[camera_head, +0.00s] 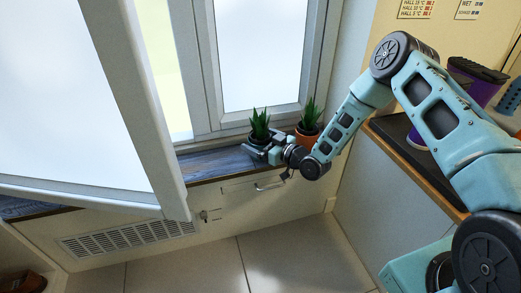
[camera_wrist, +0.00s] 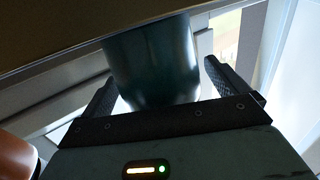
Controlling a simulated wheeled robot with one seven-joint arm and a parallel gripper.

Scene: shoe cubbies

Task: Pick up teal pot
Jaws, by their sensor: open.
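The teal pot (camera_head: 258,138) stands on the windowsill with a spiky green plant in it. In the head view my gripper partly hides it. In the wrist view the dark teal pot (camera_wrist: 152,62) fills the space ahead of the palm, between the two fingers. My gripper (camera_head: 261,149) is open, with one finger on each side of the pot in the wrist view (camera_wrist: 160,78). Gaps show between the fingers and the pot's wall, clearer on the right. I cannot tell whether either finger touches it.
An orange pot (camera_head: 306,137) with a similar plant stands just right, close to my wrist; it also shows in the wrist view (camera_wrist: 16,158). An open window sash (camera_head: 80,100) juts in at left. A purple cup (camera_head: 480,82) stands on the right counter.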

